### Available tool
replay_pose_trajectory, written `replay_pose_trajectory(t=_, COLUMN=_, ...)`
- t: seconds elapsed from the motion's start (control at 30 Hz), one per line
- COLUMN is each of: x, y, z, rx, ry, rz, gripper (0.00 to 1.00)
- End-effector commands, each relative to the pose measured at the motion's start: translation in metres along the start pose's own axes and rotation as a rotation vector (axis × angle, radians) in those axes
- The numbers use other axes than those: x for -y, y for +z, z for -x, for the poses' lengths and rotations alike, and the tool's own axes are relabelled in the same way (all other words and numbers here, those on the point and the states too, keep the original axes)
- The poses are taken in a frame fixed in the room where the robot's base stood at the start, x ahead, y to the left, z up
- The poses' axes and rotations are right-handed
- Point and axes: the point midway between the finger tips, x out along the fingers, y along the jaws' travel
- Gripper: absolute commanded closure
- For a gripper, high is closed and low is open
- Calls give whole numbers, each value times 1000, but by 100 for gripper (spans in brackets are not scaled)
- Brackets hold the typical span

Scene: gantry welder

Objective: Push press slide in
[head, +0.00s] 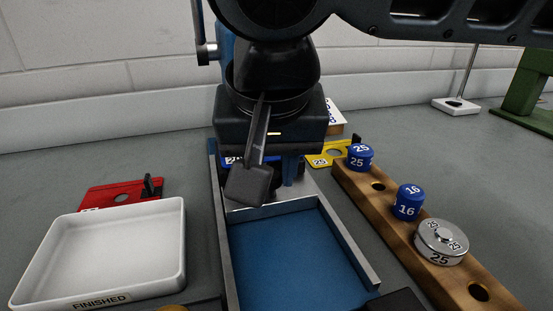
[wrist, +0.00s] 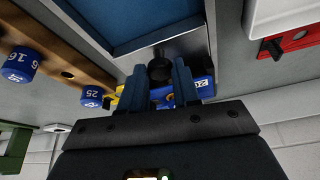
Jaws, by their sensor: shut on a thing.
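The press slide is a blue-floored tray (head: 290,262) with grey metal edges, set between metal rails in the lower middle of the head view. Its blue floor (wrist: 135,18) and metal end wall also show at the top of the wrist view. A round black knob (wrist: 160,67) stands at that end wall. My gripper (wrist: 161,78) has its two blue fingers on either side of the knob, shut on it. In the head view my gripper (head: 280,175) is at the far end of the slide, its fingertips partly hidden.
A white FINISHED tray (head: 110,252) and red plate (head: 112,197) stand at left. At right, a wooden rack (head: 407,242) holds blue 25 (head: 360,158) and 16 (head: 408,202) pieces and a metal 25 disc (head: 441,241). A yellow plate (head: 325,156) lies behind.

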Motion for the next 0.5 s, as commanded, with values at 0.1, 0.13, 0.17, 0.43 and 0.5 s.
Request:
replay_pose_trajectory(t=0.1, x=0, y=-5, z=-1, rx=-9, ry=-1, rz=-5, gripper=100)
replay_pose_trajectory(t=0.13, x=0, y=-5, z=-1, rx=-10, ry=-1, rz=-5, gripper=100)
replay_pose_trajectory(t=0.17, x=0, y=-5, z=-1, rx=-11, ry=-2, rz=-5, gripper=100)
replay_pose_trajectory(t=0.43, x=0, y=-5, z=-1, rx=-10, ry=-2, rz=-5, gripper=53)
replay_pose_trajectory(t=0.5, x=0, y=-5, z=-1, rx=-9, ry=-2, rz=-5, gripper=46)
